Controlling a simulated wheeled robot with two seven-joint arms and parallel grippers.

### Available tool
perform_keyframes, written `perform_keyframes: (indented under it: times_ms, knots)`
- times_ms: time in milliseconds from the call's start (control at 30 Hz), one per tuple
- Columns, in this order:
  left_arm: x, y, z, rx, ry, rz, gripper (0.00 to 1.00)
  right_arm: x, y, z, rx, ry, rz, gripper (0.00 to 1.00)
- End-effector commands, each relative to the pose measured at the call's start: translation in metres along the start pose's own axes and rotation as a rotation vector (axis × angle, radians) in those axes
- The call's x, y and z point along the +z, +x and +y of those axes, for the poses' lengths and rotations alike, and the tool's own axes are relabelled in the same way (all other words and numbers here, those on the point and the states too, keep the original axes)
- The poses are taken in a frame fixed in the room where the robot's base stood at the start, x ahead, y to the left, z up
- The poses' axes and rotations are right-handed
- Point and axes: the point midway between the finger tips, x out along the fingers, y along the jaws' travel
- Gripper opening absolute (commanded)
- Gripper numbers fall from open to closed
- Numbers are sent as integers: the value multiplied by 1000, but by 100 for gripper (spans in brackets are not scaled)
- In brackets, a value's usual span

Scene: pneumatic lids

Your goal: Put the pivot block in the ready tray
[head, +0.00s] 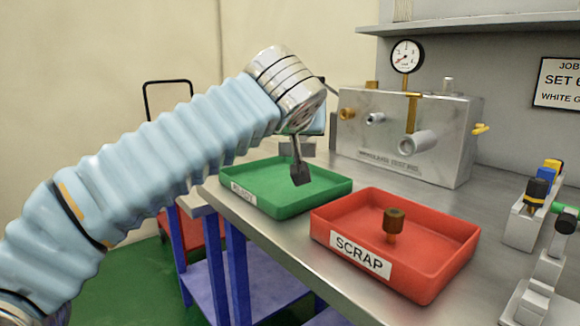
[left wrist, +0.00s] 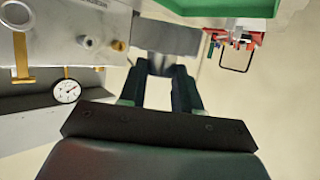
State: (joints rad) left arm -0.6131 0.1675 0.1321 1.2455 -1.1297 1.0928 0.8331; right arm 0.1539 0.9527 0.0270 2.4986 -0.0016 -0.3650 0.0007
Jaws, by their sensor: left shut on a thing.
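My left gripper (head: 316,126) hangs from the arm beyond the near part of the green tray; its fingers are mostly hidden in the head view. In the left wrist view the two dark fingers of the gripper (left wrist: 165,64) are shut on a grey block (left wrist: 167,37), which I take for the pivot block. The grey block (head: 284,149) shows partly in the head view, near the tray's far edge; its height there is hard to judge. The green ready tray (head: 262,205) looks empty, its label partly shaded. It also shows at the left wrist view's top (left wrist: 255,10).
A red scrap tray (head: 440,272) holds a brass fitting (head: 393,222). A metal test unit (head: 440,150) with a gauge (head: 406,56) stands behind. Coloured-cap fixtures (head: 537,205) stand at the right. A red-and-black trolley (head: 167,84) is beyond the bench.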

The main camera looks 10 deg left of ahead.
Motion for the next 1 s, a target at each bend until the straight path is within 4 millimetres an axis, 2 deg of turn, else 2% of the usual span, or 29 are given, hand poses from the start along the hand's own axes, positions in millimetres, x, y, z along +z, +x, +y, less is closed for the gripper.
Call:
perform_keyframes:
  times_ms: [33,200,400,500,667,1000]
  knots:
    - [9,11,-3,-2,3,-3,0,0,3,2,1,1,1,59]
    - [25,38,-11,-1,2,-2,0,-1,5,4,2,2,2,59]
    - [33,54,-15,1,1,-1,0,-1,6,4,3,3,3,59]
    - [46,65,-17,1,3,-3,0,-1,9,6,3,3,4,59]
    - [64,71,-17,2,1,-1,0,-2,12,9,6,6,7,59]
    - [66,72,-16,2,1,0,0,-3,14,10,7,6,8,59]
